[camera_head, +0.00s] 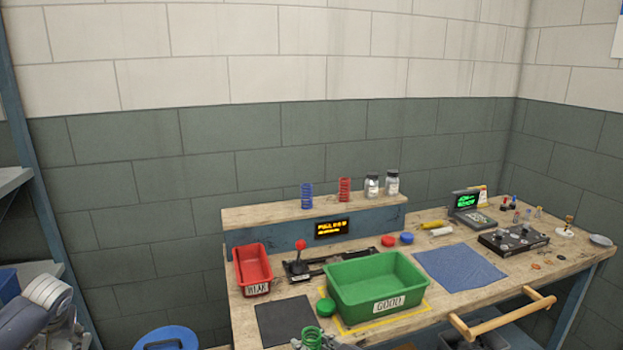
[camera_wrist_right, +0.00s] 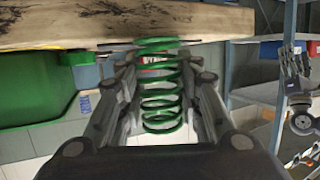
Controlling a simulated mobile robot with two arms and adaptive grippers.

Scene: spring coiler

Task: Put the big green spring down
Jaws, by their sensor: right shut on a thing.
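The big green spring (camera_head: 312,337) shows at the bottom of the head view, by the front of the workbench. In the right wrist view the green spring (camera_wrist_right: 160,95) stands between the fingers of my right gripper (camera_wrist_right: 158,78), which is shut on it. The spring's top overlaps the bench edge in that view; I cannot tell whether it touches anything. In the head view only a little of my right gripper shows beside the spring. A grey part of my left arm is at the lower left; what looks like my left gripper (camera_wrist_right: 298,75) is small in the wrist view, its fingers unclear.
The workbench (camera_head: 240,318) holds a green bin labelled GOOD (camera_head: 387,304), a red bin (camera_head: 254,287), a dark mat (camera_head: 286,321), a green round cap (camera_head: 325,307) and a blue cloth (camera_head: 460,266). Blue (camera_head: 307,197) and red (camera_head: 344,190) springs stand on the raised shelf (camera_head: 265,214).

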